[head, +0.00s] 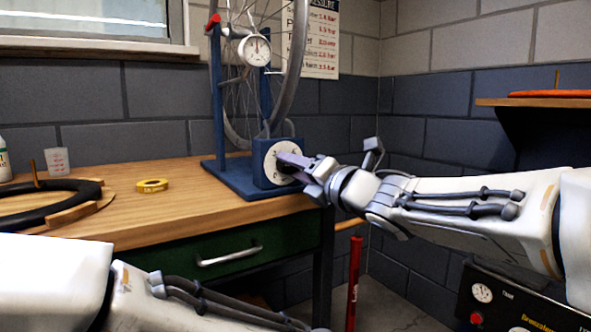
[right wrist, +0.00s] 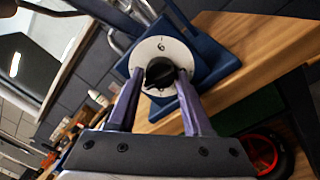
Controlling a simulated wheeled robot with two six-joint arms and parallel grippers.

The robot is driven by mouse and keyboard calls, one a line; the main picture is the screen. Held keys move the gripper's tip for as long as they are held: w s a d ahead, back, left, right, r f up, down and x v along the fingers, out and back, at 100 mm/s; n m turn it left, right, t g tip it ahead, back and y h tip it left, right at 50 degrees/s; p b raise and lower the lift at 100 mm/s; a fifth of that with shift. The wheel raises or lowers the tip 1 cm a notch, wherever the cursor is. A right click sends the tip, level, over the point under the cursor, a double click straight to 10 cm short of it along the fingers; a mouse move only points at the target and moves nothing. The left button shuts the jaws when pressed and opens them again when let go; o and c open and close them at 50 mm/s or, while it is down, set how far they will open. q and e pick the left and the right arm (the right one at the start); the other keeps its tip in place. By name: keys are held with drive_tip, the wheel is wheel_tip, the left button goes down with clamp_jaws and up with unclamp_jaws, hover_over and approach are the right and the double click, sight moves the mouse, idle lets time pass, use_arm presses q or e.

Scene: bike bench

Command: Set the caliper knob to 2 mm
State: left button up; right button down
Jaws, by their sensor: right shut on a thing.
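The caliper knob (right wrist: 159,73) is a black round knob on a white dial plate (right wrist: 176,52) in the right wrist view. A digit shows on the plate above the knob; I cannot tell the setting. In the head view the dial (head: 271,163) sits on the front of a blue box on the wheel stand. My right gripper (right wrist: 160,82) is shut on the knob, one finger on each side. In the head view my right gripper (head: 283,163) partly hides the dial and covers the knob. My left arm shows at the lower left; its gripper is out of view.
The blue stand (head: 218,120) holds a spoked wheel (head: 297,60) and a round gauge (head: 254,49). Bare bench lies left of the stand.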

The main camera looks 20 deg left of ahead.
drive_tip(key=shift+f, duration=0.15)
drive_tip(key=shift+c, duration=1.7)
unclamp_jaws()
drive_tip(key=shift+s+d, duration=0.15)
drive_tip(key=shift+d, duration=0.05)
drive_tip(key=p+v, duration=0.1)
drive_tip(key=v, duration=0.9)
